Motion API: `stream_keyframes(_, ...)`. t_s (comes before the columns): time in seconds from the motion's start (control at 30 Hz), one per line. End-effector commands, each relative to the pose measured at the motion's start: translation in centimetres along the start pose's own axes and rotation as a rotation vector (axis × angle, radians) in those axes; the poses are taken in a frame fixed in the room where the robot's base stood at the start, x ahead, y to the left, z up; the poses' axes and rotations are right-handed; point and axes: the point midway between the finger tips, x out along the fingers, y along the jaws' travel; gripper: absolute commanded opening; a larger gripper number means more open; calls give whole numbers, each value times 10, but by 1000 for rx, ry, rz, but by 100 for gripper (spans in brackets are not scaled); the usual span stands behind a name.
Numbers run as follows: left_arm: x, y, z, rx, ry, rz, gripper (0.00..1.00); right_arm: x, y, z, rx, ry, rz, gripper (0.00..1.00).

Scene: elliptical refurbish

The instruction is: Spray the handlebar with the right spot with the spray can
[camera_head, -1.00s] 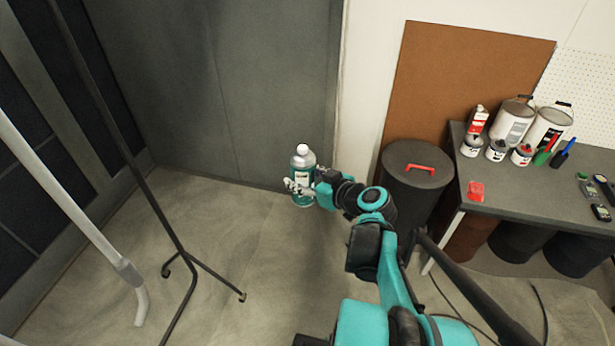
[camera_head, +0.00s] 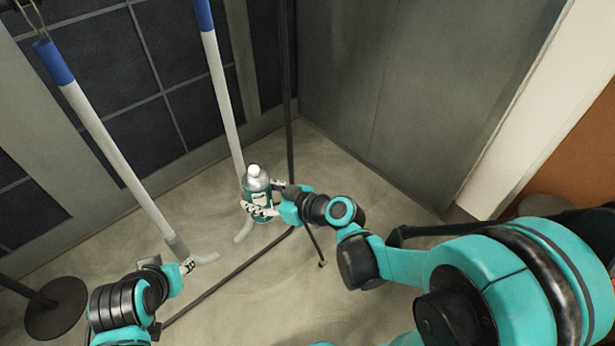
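My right gripper (camera_head: 262,209) is shut on the teal spray can (camera_head: 257,184), which has a pale cap and is held upright. Two long white bars with blue upper ends and curved lower ends hang on the left, seemingly the handlebars. The left handlebar (camera_head: 118,153) ends near my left gripper (camera_head: 187,266). Its fingers are by the curved lower end; whether they touch it or are open cannot be told. The right handlebar (camera_head: 222,90) passes behind the can, and its curved end shows just below it. No distinct spot is visible on either bar.
A dark stand pole (camera_head: 288,80) rises behind the can, with thin dark legs on the floor. A round dark base (camera_head: 55,308) stands at the lower left. A grey panel (camera_head: 400,90) and tiled dark wall close off the back.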

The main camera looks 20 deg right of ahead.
Motion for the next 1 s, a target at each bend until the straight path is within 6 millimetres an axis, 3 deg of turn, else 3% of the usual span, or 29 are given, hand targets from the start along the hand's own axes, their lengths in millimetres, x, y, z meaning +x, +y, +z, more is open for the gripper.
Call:
stream_keyframes(0.1, -3, 0, -2, 0, 0, 0, 40, 10, -23, -6, -18, 1, -43, 20)
stream_keyframes(0.2, -3, 0, -2, 0, 0, 0, 40, 16, -29, -7, -24, 2, -57, 20)
stream_keyframes(0.63, 0, 0, 0, 0, 0, 0, 40, 50, 3, -21, -25, 2, -59, 20)
stream_keyframes(1.0, 0, 0, 0, 0, 0, 0, 40, 56, 9, -23, -24, 1, -59, 20)
